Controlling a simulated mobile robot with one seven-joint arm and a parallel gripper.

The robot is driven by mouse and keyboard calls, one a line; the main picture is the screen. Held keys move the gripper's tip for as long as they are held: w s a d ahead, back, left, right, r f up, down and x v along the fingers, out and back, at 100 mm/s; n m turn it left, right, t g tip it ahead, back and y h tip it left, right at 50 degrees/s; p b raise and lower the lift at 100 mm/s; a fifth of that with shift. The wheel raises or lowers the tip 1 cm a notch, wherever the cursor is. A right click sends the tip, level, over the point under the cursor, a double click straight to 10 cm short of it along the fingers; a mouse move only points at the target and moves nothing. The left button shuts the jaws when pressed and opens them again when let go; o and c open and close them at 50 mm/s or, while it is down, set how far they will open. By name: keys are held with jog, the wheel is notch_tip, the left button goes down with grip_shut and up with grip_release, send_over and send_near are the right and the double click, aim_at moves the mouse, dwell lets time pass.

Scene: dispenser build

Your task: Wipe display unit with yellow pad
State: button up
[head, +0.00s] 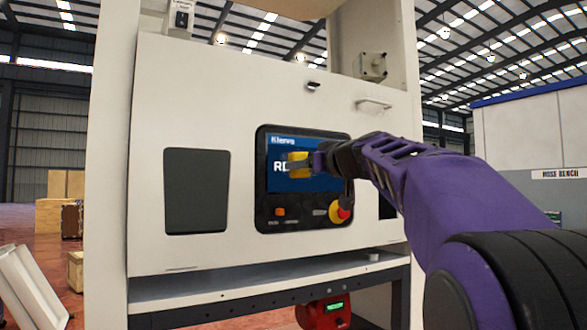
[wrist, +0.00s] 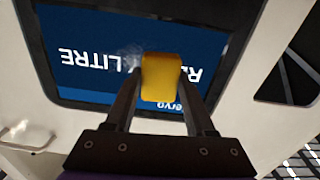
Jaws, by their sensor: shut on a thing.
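The display unit (head: 262,200) is a black panel with a blue screen, set in the white machine front in the head view. Its screen (wrist: 100,77) fills much of the wrist view and reads upside down there, with a pale smudge near the pad. My gripper (head: 312,160) is in front of the screen. It is shut on the yellow pad (head: 298,162), which also shows between the fingers in the wrist view (wrist: 162,78). The pad covers part of the screen's lettering. I cannot tell whether it touches the screen.
Below the screen are a red and yellow knob (head: 340,209) and an orange button (head: 280,212). A handle (head: 373,104) sticks out at the upper right of the machine front. A ledge (head: 230,285) runs below, with a red device (head: 323,312) under it.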

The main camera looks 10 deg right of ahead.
aim_at(281, 162)
jog(key=w+d, duration=0.2)
jog(key=d, duration=0.5)
jog(key=shift+w, duration=0.3)
jog(key=shift+b, duration=0.35)
jog(key=shift+s+a+b, duration=0.55)
jog(key=shift+a+b, duration=0.05)
jog(key=shift+a, duration=1.15)
jog(key=shift+s+a+b, duration=0.6)
jog(key=shift+a+b, duration=0.05)
jog(key=shift+a, duration=1.15)
jog(key=shift+s+a+b, duration=0.55)
jog(key=shift+a+b, duration=0.05)
jog(key=shift+a, duration=1.25)
jog(key=shift+s+r, duration=0.1)
jog(key=shift+r, duration=0.35)
jog(key=w+d+p, duration=0.1)
jog(key=w+d, duration=0.2)
jog(key=d, duration=0.8)
jog(key=shift+w+p, duration=0.3)
